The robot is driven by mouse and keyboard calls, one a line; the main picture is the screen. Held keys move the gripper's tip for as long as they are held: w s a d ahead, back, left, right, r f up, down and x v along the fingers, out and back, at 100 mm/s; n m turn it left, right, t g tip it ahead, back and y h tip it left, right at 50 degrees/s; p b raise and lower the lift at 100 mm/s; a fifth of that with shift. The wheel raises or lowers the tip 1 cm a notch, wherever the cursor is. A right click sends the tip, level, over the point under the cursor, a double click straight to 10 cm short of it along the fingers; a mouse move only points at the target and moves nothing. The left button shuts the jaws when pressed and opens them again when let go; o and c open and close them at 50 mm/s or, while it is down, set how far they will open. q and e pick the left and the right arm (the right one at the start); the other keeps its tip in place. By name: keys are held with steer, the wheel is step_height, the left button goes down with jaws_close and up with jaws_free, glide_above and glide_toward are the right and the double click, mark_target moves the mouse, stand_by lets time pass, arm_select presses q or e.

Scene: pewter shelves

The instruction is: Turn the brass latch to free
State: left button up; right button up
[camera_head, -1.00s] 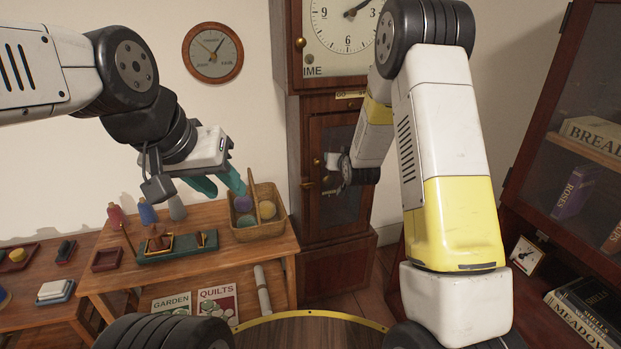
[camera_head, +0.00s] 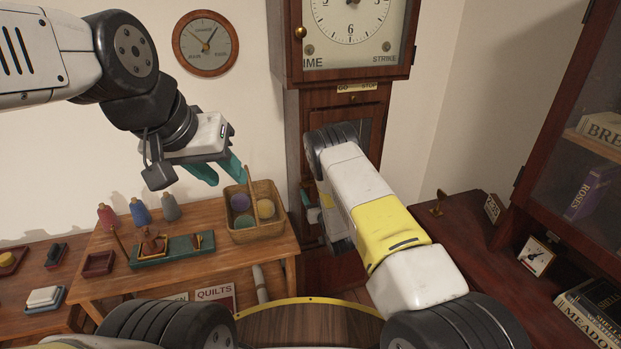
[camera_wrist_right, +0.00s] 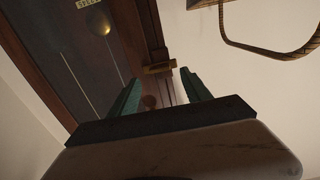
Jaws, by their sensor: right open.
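A small brass bar (camera_wrist_right: 160,68), which looks like the latch, sits on the wooden edge of the tall clock's lower door in the right wrist view. It is level, crossing the edge, beyond and between my right fingertips. My right gripper (camera_wrist_right: 160,84) is open and empty, with teal fingers apart; I cannot see contact with the bar. In the head view my right arm covers much of the clock door, and the latch is hidden there. The tall clock (camera_head: 292,130) stands against the wall. My left gripper (camera_head: 222,172) is open and empty above the side table.
A wicker basket (camera_head: 262,232) with balls stands on the side table (camera_head: 200,262), close left of the clock. Thread spools and a green tray (camera_head: 178,250) are there too. A dark bookcase (camera_head: 545,130) stands at the right. A GO/STOP plate (camera_head: 357,87) is above the clock door.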

mark_target(308, 183)
steer(key=shift+x, duration=1.95)
jaws_close()
